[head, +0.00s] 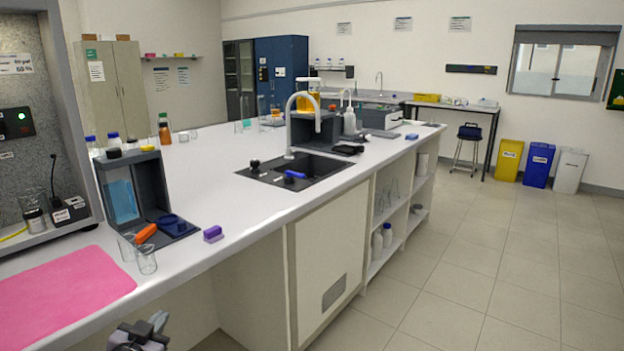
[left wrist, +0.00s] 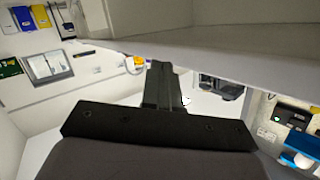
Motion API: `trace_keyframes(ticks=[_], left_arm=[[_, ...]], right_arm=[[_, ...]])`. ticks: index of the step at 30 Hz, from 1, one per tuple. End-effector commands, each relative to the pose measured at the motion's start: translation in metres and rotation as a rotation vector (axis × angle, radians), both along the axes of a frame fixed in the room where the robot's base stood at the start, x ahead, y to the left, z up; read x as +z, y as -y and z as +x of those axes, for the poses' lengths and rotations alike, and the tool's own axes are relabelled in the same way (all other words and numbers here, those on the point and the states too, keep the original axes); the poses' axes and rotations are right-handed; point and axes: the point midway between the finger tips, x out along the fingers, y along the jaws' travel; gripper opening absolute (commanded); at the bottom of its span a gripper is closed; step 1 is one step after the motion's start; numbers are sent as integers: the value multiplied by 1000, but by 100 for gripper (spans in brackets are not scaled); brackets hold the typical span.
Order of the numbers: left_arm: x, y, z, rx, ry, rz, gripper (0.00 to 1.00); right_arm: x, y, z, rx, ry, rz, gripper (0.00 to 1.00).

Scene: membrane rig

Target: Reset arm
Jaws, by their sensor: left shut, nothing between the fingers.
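My left gripper (head: 157,322) shows at the bottom of the head view, low in front of the white bench's near edge. It is apart from the things on the bench. In the left wrist view its dark fingers (left wrist: 163,84) are together, with nothing held between them. Most of my left arm is outside the head view. My right gripper is in neither view.
The white bench (head: 230,190) runs from lower left to the back. The floor (head: 470,260) at right is clear.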

Motion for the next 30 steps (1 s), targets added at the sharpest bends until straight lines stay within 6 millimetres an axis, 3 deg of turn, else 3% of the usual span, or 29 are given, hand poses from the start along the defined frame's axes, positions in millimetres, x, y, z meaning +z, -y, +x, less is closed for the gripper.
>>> trace_keyframes(ticks=[1,3,9,13,18,24,30], left_arm=[[-24,11,-20,-15,-38,-14,0],[-50,24,-48,-31,-84,-34,0],[-110,60,-133,-70,-212,-98,0],[-136,80,-191,-83,-294,-143,0],[-155,99,-256,-87,-385,-197,0],[-161,109,-295,-84,-438,-231,0],[-161,111,-301,-83,-446,-235,0]], right_arm=[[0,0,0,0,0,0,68],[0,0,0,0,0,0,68],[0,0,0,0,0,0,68],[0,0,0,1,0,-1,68],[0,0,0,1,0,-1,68],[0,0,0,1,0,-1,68],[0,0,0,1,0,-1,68]])
